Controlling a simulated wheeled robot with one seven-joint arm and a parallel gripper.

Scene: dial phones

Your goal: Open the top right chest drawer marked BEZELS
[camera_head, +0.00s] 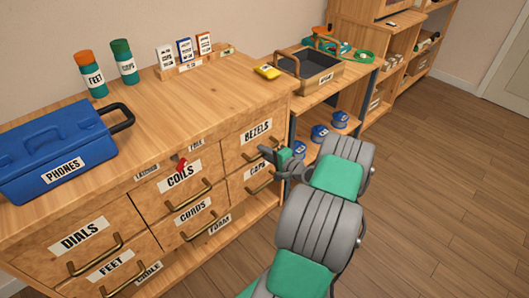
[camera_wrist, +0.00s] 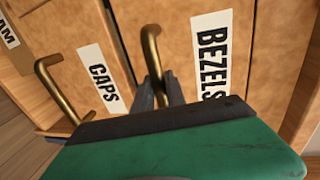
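The BEZELS drawer (camera_head: 256,132) is at the top right of the wooden chest, and its front looks flush with the drawers around it. In the wrist view its BEZELS label (camera_wrist: 211,62) stands right of its brass handle (camera_wrist: 151,42). My gripper (camera_head: 265,151) is at this drawer's handle. In the wrist view my gripper's two grey fingers (camera_wrist: 163,92) stand close on either side of the handle bar and look shut on it. The fingers hide the near end of the handle.
The CAPS drawer (camera_head: 258,170) is just below, with its own brass handle (camera_wrist: 50,75). A blue PHONES toolbox (camera_head: 60,150) and FEET bottle (camera_head: 92,76) stand on the chest. A lower shelf unit (camera_head: 297,97) adjoins at right. Open floor (camera_head: 430,190) lies at right.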

